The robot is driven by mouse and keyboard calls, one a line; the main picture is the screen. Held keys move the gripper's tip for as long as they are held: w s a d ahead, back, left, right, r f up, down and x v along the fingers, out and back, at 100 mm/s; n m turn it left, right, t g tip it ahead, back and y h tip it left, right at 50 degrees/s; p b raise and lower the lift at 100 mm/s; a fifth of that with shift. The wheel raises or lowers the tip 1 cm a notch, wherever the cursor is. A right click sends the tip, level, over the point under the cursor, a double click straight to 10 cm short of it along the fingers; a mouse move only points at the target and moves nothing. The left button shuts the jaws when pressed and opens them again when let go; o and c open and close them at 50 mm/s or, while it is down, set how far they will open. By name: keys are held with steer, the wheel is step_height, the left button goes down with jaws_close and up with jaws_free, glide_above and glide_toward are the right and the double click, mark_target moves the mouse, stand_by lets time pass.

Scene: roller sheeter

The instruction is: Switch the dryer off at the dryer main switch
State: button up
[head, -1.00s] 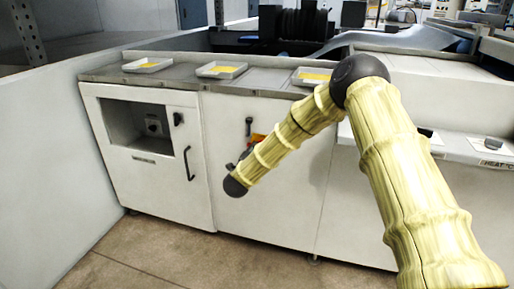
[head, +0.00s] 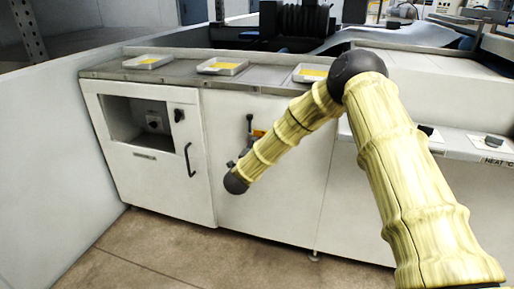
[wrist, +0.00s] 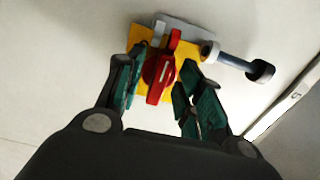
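The dryer main switch is a red rotary handle (wrist: 160,76) on a yellow plate (wrist: 186,47), seen close up in the wrist view. The handle runs nearly up and down in that picture, its top leaning slightly right. My gripper (wrist: 163,66) is open, with one green-padded finger on each side of the red handle. I cannot tell whether either finger touches it. In the head view my arm hides most of the switch; only an orange-yellow bit of the plate (head: 258,133) shows on the white cabinet front.
A rod with a black end (wrist: 260,71) sticks out just right of the switch. A dark handle (head: 190,160) is on the left cabinet door. Shallow trays with yellow contents (head: 222,67) stand on the counter. The floor in front (head: 170,255) is clear.

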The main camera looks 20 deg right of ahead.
steer(key=v, duration=1.2)
steer(key=shift+f, duration=0.1)
stand_by(0.4)
steer(key=s+a+f+n+g+y, duration=0.1)
steer(key=s+f+n+g+y, duration=0.3)
steer(key=s+f+n, duration=0.65)
steer(key=s+a+f+n+g+y, duration=0.2)
steer(key=s+f+n+y, duration=0.3)
steer(key=s+f, duration=1)
steer(key=s+d+f+n+g+y, duration=0.15)
steer(key=s+f+n+g, duration=0.25)
steer(key=s+f, duration=0.55)
steer(key=s+d+n+g, duration=0.2)
steer(key=s+g, duration=0.1)
steer(key=s, duration=0.6)
steer(key=s+d+n+g, duration=0.2)
steer(key=s+n, duration=0.1)
steer(key=s, duration=0.7)
step_height(320, 180, up, 20)
steer(key=p, duration=2)
steer(key=shift+w+p, duration=0.35)
